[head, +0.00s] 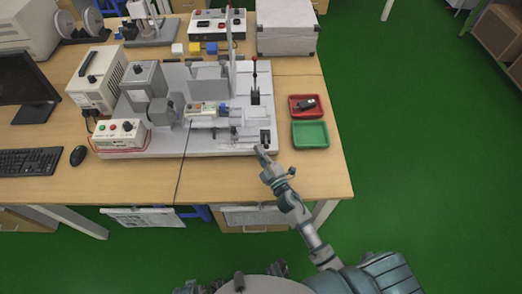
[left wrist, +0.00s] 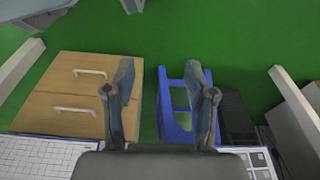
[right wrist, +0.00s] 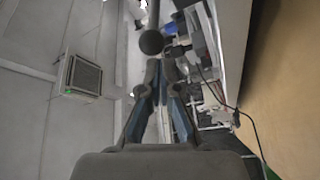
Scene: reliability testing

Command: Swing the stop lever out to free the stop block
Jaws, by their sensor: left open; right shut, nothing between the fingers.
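The grey test fixture (head: 170,142) sits on the wooden table. A lever with a red knob (head: 254,62) stands upright at its right side. A small dark part (head: 265,136) is at the fixture's front right corner; I cannot tell whether it is the stop lever. The stop block cannot be made out. My right gripper (head: 261,150) is shut and empty, just in front of this corner. In the right wrist view a round-ended rod (right wrist: 152,42) shows just beyond its closed fingertips (right wrist: 161,82); contact is unclear. My left gripper (left wrist: 163,82) is open and empty, away from the fixture.
A red tray (head: 293,112) with a dark item and a green tray (head: 310,144) lie right of the fixture. The keyboard (head: 30,161) and mouse (head: 78,155) are farther left. The table's front right is clear.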

